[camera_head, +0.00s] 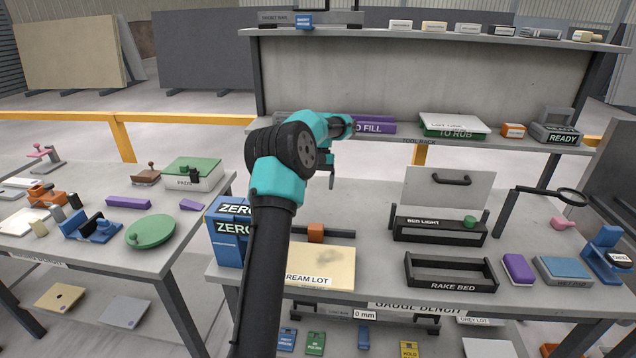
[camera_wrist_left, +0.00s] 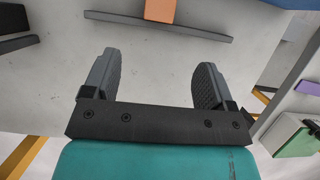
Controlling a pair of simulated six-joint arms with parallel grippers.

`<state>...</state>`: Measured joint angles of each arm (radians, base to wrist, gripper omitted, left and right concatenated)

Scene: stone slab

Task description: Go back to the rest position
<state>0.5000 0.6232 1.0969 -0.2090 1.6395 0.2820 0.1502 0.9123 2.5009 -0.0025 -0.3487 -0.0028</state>
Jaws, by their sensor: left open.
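My left arm rises from the bottom of the head view, black below and teal above. Its left gripper (camera_head: 331,165) is at the upper bench, in front of the tool rack shelf and above the gauge bench. In the left wrist view the left gripper (camera_wrist_left: 158,62) has its two dark fingers wide apart with nothing between them. Bare grey bench surface shows beyond the fingers. An orange block (camera_wrist_left: 160,10) on a grey bar lies farther off at the top of that view. My right gripper shows in neither view.
A purple box (camera_head: 376,127) and a green-and-white tray (camera_head: 454,123) stand on the rack shelf. On the bench are blue ZERO boxes (camera_head: 230,228), a cream plate (camera_head: 325,262), the black rake bed (camera_head: 450,286) and a magnifier (camera_head: 572,197). A side bench (camera_head: 90,252) stands at left.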

